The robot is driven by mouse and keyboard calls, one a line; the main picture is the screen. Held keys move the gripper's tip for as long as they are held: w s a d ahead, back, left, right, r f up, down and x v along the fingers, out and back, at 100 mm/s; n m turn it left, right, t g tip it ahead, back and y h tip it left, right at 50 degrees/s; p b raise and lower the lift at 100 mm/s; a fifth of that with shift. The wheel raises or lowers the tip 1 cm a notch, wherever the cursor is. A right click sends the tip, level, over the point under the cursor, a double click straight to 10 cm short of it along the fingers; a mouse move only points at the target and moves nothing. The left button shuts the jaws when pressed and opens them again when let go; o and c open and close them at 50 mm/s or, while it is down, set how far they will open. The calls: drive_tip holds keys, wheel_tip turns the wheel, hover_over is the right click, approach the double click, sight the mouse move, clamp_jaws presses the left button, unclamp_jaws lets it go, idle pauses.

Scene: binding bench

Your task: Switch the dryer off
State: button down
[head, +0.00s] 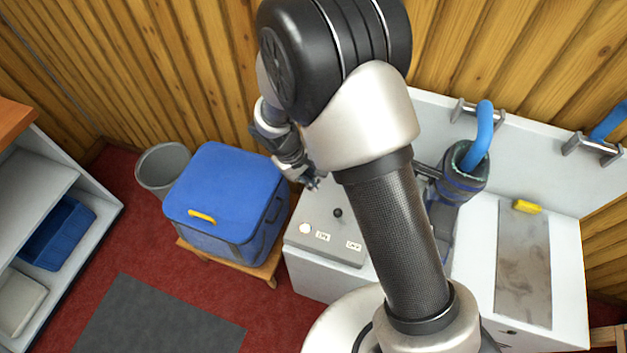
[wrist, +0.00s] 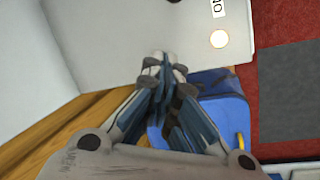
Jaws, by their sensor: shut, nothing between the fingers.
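A grey control panel (head: 325,228) sits on the left end of a white bench unit. It carries a black knob-like lever (head: 338,213), a round pale lamp (head: 305,228) and two small labels, too small to read surely. In the wrist view the lamp (wrist: 219,39) looks bright cream, and the label (wrist: 218,8) beside it seems to read ON. My gripper (head: 314,184) is shut and empty, above and behind the panel's back left edge, apart from the lever. In the wrist view its fingertips (wrist: 165,62) are together over the panel's edge.
A blue cooler box (head: 225,190) with a yellow handle stands on a wooden stand left of the unit. A grey bin (head: 163,168) is behind it. A dark holder with a blue hose (head: 481,140) stands right of my arm. A yellow block (head: 527,206) lies on the unit.

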drive_tip(key=b+x, duration=0.3)
drive_tip(key=x, duration=0.6)
drive_tip(key=shift+d, duration=0.15)
drive_tip(key=shift+s+d+r+b, duration=0.3)
drive_tip(key=shift+s+d, duration=0.1)
drive_tip(key=shift+s, duration=0.2)
drive_tip(key=shift+s+d+r+b, duration=0.2)
drive_tip(key=shift+s+d+r, duration=0.2)
drive_tip(key=shift+s, duration=0.2)
drive_tip(key=shift+s+d+r, duration=0.1)
drive_tip(key=shift+s+d, duration=0.1)
drive_tip(key=shift+s, duration=0.1)
drive_tip(key=shift+w+r, duration=0.1)
